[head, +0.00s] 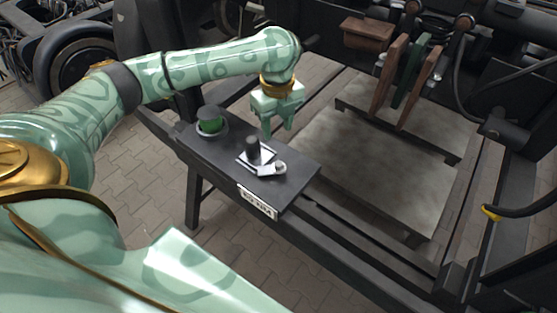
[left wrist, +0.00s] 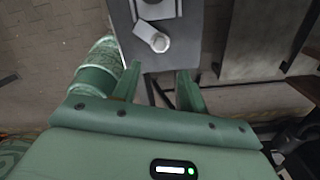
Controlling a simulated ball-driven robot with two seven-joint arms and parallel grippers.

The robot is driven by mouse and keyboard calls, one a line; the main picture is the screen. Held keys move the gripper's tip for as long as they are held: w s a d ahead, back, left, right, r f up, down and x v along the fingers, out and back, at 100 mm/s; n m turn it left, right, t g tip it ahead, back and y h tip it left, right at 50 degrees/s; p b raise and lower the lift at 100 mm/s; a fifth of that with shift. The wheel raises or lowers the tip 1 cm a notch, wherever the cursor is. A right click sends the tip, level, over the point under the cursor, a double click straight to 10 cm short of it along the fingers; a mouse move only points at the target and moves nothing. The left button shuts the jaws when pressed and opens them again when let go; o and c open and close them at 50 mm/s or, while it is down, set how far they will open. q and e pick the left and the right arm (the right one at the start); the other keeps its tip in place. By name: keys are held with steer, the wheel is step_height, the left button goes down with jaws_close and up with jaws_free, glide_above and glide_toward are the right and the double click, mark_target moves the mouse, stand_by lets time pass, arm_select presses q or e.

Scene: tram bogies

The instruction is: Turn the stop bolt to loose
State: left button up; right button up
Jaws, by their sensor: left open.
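A pale round bolt head (head: 280,165) with a flat light plate beside it sits on the dark bench top; it looks like the stop bolt. It also shows in the left wrist view (left wrist: 160,43), just beyond my finger tips. A black upright cylinder (head: 252,148) stands on a light square plate beside it. My left gripper (head: 279,130) is open and empty, pointing down above the far side of the bench, apart from the bolt. Its two fingers also show spread in the left wrist view (left wrist: 157,82). My right gripper is not in view.
A green and black round knob (head: 210,122) stands at the left end of the bench top (head: 225,158). A white label plate (head: 257,203) is on its front edge. Brown and green upright plates (head: 402,75) and dark frame beams are to the right.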

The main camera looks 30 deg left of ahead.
mark_target(278, 162)
arm_select(q)
step_height(278, 162, down, 13)
steer(key=b, duration=0.5)
jaws_close()
